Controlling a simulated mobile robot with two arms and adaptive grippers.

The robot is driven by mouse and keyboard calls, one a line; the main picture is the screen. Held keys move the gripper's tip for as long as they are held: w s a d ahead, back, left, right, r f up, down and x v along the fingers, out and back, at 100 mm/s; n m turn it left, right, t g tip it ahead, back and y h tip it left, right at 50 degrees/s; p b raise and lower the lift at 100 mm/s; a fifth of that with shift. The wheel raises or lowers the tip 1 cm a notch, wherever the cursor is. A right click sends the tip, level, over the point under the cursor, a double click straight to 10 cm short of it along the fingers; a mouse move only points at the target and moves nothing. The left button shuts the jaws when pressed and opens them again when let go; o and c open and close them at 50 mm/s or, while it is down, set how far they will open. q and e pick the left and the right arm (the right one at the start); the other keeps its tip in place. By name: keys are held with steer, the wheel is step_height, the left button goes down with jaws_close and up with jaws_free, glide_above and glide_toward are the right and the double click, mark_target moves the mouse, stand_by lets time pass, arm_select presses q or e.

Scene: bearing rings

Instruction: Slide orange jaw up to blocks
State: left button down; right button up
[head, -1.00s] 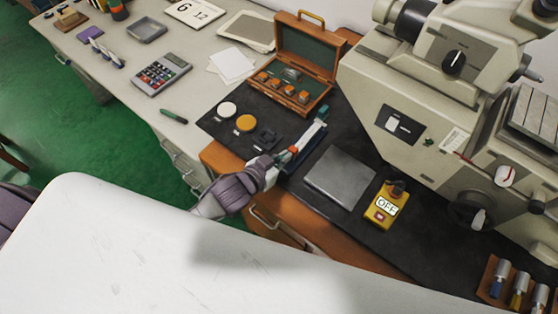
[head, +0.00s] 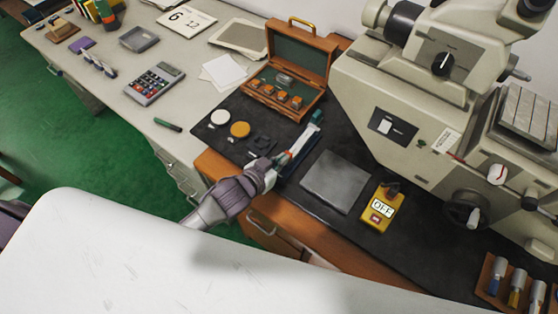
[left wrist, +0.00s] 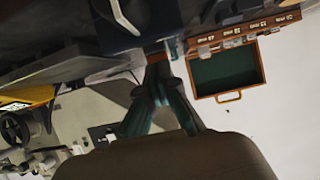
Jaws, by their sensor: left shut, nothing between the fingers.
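A blue holder (head: 297,165) like a long rail lies on the dark mat, with a teal end piece (head: 316,117) at its far end. Pale blocks (head: 304,138) sit along it, just short of that end. My left gripper (head: 284,158) is shut and empty at the near part of the holder. The orange jaw is mostly hidden by the fingers in the head view; I cannot tell whether they touch it. In the left wrist view, my left fingers (left wrist: 158,72) are together below the dark underside of the holder. My right gripper is not in view.
An open wooden case (head: 295,62) with orange-topped pieces stands behind the holder. A grey metal plate (head: 335,181) and a yellow OFF switch box (head: 380,207) lie to the right. A large machine (head: 410,110) fills the back right. White and orange discs (head: 240,129) lie left.

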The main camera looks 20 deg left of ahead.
arm_select(q)
steer(key=shift+r, duration=0.15)
steer(key=shift+s+a+p, duration=0.1)
steer(key=shift+s+p, duration=0.25)
steer(key=shift+s+a, duration=0.2)
steer(key=shift+s, duration=0.3)
steer(key=shift+r+p, duration=0.7)
steer(key=shift+p, duration=0.25)
steer(key=r+p, duration=0.1)
steer(key=s+r+p, duration=0.1)
steer(key=p, duration=0.1)
steer(key=shift+a+r, duration=0.15)
steer(key=shift+r, duration=0.15)
steer(key=shift+w+f, duration=0.1)
